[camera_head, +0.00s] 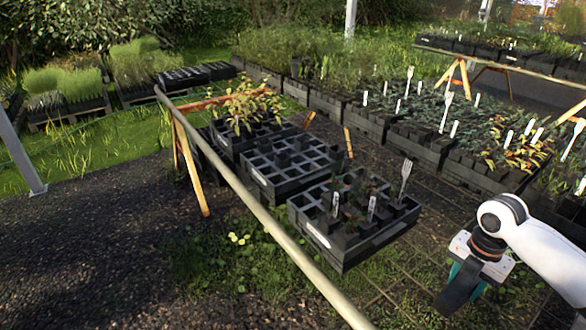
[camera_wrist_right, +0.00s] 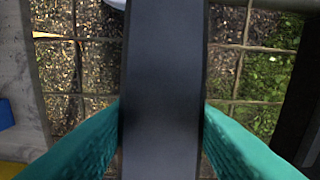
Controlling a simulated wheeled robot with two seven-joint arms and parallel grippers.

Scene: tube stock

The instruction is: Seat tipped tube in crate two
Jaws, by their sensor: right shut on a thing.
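My right gripper (camera_head: 468,272) is shut on a dark tube (camera_head: 455,292), held tilted to the right of the front crate and apart from it. In the right wrist view the black tube (camera_wrist_right: 163,95) runs up the middle between the teal fingers of the gripper (camera_wrist_right: 162,140). Three black crates stand in a row on the bench: the front crate (camera_head: 340,260) with plants and white tags, the middle crate (camera_head: 270,188) with many open cells, and the back crate (camera_head: 225,142) with a leafy plant. I cannot read which is crate two. My left gripper is out of view.
A pale rail (camera_head: 262,213) runs along the bench's near-left side. A wire-mesh top (camera_head: 400,270) lies under the right arm. More black trays of plants (camera_head: 425,150) with white tags and forks stand behind. Dark gravel ground (camera_head: 90,250) is open at left.

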